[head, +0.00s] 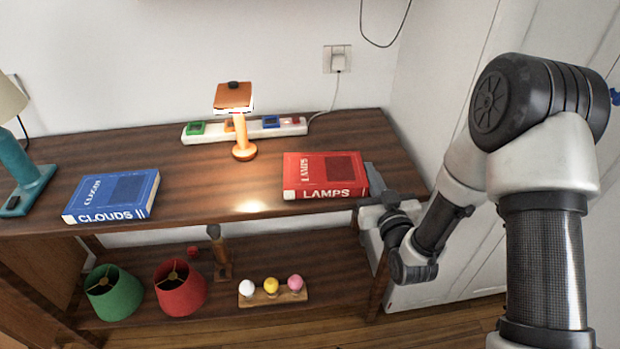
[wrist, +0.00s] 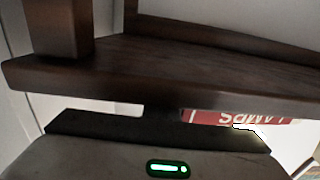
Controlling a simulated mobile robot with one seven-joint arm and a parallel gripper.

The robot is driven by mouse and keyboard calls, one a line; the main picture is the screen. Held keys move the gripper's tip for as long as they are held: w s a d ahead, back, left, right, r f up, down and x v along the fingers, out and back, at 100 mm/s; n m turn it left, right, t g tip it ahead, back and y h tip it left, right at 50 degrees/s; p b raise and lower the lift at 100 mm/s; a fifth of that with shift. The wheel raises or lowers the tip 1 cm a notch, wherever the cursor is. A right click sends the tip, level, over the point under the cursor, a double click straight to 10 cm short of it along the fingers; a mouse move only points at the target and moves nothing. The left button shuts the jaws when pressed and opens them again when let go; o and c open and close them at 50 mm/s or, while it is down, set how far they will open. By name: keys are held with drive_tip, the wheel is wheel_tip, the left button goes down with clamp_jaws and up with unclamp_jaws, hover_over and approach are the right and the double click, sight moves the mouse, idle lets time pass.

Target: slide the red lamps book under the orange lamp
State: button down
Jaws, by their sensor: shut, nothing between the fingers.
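The red LAMPS book (head: 325,170) lies flat on the table top near its front edge, right of the orange lamp. The orange lamp (head: 243,150) stands upright and lit near the middle of the table, with a clear gap between its base and the book. My gripper (head: 372,180) is shut and empty, beside the book's right end; I cannot tell whether it touches. In the wrist view, part of the book's lettered spine (wrist: 240,117) shows beyond the dark gripper body, and the rest is hidden.
The blue CLOUDS II book (head: 112,196) and a teal lamp (head: 27,180) are on the left. A power strip (head: 270,126) lies behind the orange lamp. Green and red shades and a bulb holder (head: 272,298) are on the lower shelf. Bare wood lies between lamp and red book.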

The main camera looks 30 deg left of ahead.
sight(309, 179)
drive_tip(key=shift+s+a, duration=1.35)
drive_tip(key=shift+a, duration=0.65)
drive_tip(key=shift+s+a, duration=1.4)
drive_tip(key=shift+a, duration=0.6)
drive_tip(key=shift+s+a, duration=1.35)
drive_tip(key=shift+a, duration=0.65)
drive_tip(key=shift+a, duration=0.15)
drive_tip(key=shift+s+a, duration=0.35)
drive_tip(key=shift+a, duration=0.05)
drive_tip(key=shift+s+a, duration=0.1)
drive_tip(key=shift+a, duration=0.1)
drive_tip(key=shift+s+a, duration=0.6)
drive_tip(key=shift+a, duration=0.25)
drive_tip(key=shift+w+d, duration=0.5)
drive_tip(key=shift+d, duration=0.25)
drive_tip(key=shift+w+d, duration=0.5)
drive_tip(key=shift+d, duration=0.25)
